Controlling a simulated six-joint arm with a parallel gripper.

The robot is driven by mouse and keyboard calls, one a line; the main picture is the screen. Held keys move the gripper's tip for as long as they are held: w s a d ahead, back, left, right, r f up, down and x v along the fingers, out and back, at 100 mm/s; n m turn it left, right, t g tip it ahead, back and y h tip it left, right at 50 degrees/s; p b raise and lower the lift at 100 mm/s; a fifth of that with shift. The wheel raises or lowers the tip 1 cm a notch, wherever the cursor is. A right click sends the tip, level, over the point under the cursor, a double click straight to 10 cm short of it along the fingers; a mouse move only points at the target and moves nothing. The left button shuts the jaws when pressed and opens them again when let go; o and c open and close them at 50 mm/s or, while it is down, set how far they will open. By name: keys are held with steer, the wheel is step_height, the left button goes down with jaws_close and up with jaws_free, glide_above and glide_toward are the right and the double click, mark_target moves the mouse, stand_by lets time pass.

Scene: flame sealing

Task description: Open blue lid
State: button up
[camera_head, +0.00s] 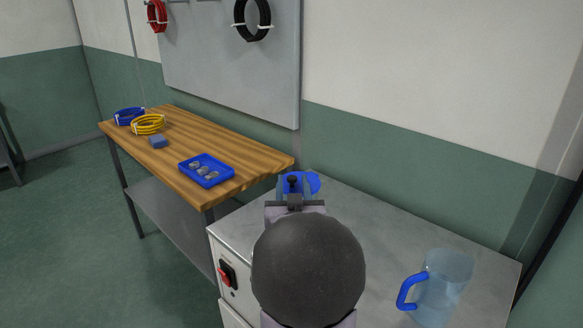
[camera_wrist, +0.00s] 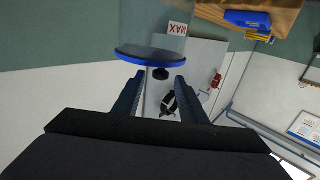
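The blue lid (camera_wrist: 158,57) shows in the wrist view as a wide disc with a blue rim and a dark face. A black knob (camera_wrist: 161,74) projects from it toward my gripper (camera_wrist: 160,77). My gripper's two fingers are apart, one on each side of the knob, with a visible gap, so they do not appear shut on it. In the head view my gripper (camera_head: 294,204) is in front of blue parts (camera_head: 313,182) at the cabinet's far end. My arm hides much of them, and what the lid sits on cannot be told.
A clear jug with a blue handle (camera_head: 440,287) stands on the grey cabinet top (camera_head: 390,235) at right. A wooden table (camera_head: 222,148) at left holds a blue tray (camera_head: 207,170) of small metal parts and coiled cables (camera_head: 148,124). A red switch (camera_head: 226,274) is on the cabinet front.

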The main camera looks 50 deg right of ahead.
mark_target(299, 179)
steer(key=shift+p+x, duration=0.8)
steer(key=shift+x, duration=2.85)
steer(key=shift+f, duration=0.15)
jaws_close()
